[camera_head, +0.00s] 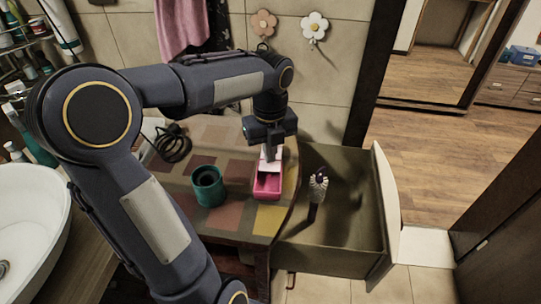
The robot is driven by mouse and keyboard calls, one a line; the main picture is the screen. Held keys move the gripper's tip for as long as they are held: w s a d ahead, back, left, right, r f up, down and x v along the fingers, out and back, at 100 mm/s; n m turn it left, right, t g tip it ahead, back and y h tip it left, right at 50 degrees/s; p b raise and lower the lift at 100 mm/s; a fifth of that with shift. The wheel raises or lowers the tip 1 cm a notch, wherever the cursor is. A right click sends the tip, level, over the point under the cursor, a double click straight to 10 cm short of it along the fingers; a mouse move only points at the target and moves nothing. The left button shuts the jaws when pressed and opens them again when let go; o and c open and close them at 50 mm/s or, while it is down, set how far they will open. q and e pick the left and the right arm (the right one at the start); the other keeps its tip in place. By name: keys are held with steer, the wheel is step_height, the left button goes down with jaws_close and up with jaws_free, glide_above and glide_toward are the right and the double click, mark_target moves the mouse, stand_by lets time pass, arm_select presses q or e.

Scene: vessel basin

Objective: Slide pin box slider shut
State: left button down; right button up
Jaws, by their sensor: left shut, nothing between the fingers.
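The pin box (267,188) is a small pink, oblong box on the patterned tabletop, near its right edge. Its front part is open at the top, showing a darker pink inside. A white piece, apparently the slider (271,163), covers its far end. My left gripper (270,155) points down over the far end of the box, with its fingertips at the white piece. It is shut with nothing between the fingers. Whether the fingertips touch the white piece cannot be told. My right gripper is not in view.
A teal cup (208,186) stands left of the box on the table (250,222). A black coiled cord (172,143) lies behind it. An open drawer (345,255) with a brush (317,190) in it is at the right. A white basin (28,225) is at the left.

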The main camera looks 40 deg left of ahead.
arm_select(q)
steer(key=shift+f+b, duration=0.3)
steer(key=shift+f, duration=0.25)
stand_by(0.4)
steer(key=shift+s+d, duration=0.3)
steer(key=shift+s, duration=0.15)
steer(key=shift+s+d, duration=0.2)
steer(key=shift+s, duration=0.15)
steer(key=shift+s+d, duration=0.15)
steer(key=shift+s, duration=0.05)
steer(key=shift+s+d, duration=0.15)
steer(key=shift+s, duration=0.05)
stand_by(0.5)
steer(key=shift+s+d+f, duration=0.1)
steer(key=shift+s+d, duration=0.1)
steer(key=shift+s, duration=0.15)
